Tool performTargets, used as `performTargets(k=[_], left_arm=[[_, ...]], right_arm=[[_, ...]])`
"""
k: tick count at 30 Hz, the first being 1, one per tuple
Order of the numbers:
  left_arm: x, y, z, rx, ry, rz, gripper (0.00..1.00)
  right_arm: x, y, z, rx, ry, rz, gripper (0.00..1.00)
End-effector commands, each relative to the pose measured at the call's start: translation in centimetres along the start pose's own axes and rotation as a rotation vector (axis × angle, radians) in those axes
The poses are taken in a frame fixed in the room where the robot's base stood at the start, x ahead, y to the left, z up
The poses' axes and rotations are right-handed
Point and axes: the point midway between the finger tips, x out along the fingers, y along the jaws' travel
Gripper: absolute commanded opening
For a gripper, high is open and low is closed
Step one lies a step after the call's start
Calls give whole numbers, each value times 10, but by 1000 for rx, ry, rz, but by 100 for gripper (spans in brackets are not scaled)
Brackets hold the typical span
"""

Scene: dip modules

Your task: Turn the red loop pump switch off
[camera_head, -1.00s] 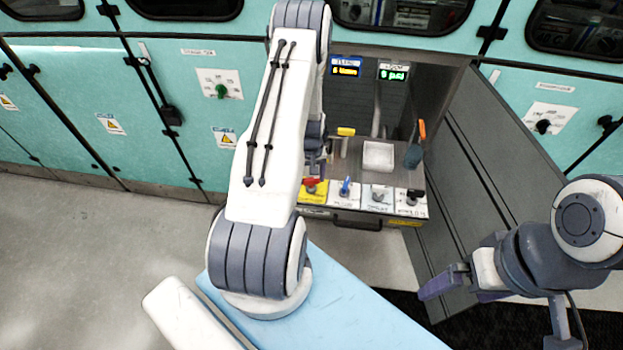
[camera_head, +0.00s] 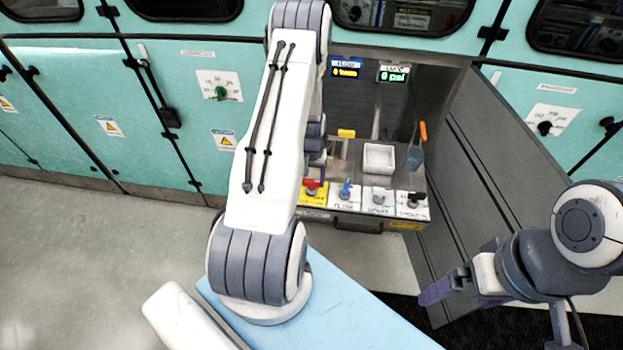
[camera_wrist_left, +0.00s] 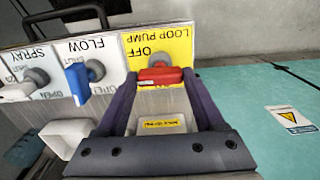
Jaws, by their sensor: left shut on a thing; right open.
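The red loop pump switch (camera_head: 312,185) is on a yellow panel (camera_wrist_left: 184,45) at the left end of the switch row. In the left wrist view its red handle (camera_wrist_left: 160,76) lies crosswise below a grey knob, near the upside-down word OFF. My left gripper (camera_wrist_left: 158,84) is shut on this handle, one purple finger at each end. In the head view my left gripper is mostly hidden behind its arm. My right gripper (camera_head: 446,288) is open and empty at the lower right, well away from the switches.
A blue-handled flow switch (camera_wrist_left: 78,82) sits close beside the left gripper. A white tray (camera_head: 379,158) and an orange-handled brush-like tool (camera_head: 423,133) are behind the row. An open grey door (camera_head: 490,170) borders the right side. Two displays (camera_head: 346,67) hang above.

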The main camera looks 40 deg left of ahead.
Motion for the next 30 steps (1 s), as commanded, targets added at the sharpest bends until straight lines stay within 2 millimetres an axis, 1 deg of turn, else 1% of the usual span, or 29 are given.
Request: performTargets(k=[4, 5, 6, 7, 14, 17, 20, 27, 30], left_arm=[[-1, 0, -2, 6, 4, 0, 14], [-1, 0, -2, 6, 4, 0, 78], [-1, 0, -2, 5, 4, 0, 93], [-1, 0, -2, 5, 4, 0, 100], [-1, 0, -1, 2, 2, 0, 100], [-6, 0, -1, 2, 3, 0, 100], [-19, 0, -2, 2, 6, 0, 100], [-66, 0, -2, 3, 8, 0, 100], [-83, 0, -2, 3, 8, 0, 100]], right_arm=[[0, 0, 0, 0, 0, 0, 100], [0, 0, 0, 0, 0, 0, 100], [0, 0, 0, 0, 0, 0, 100], [0, 0, 0, 0, 0, 0, 100], [0, 0, 0, 0, 0, 0, 100], [1, 0, 0, 0, 0, 0, 100], [4, 0, 0, 0, 0, 0, 100], [10, 1, 0, 0, 0, 0, 100], [12, 1, 1, 0, 0, 0, 100]])
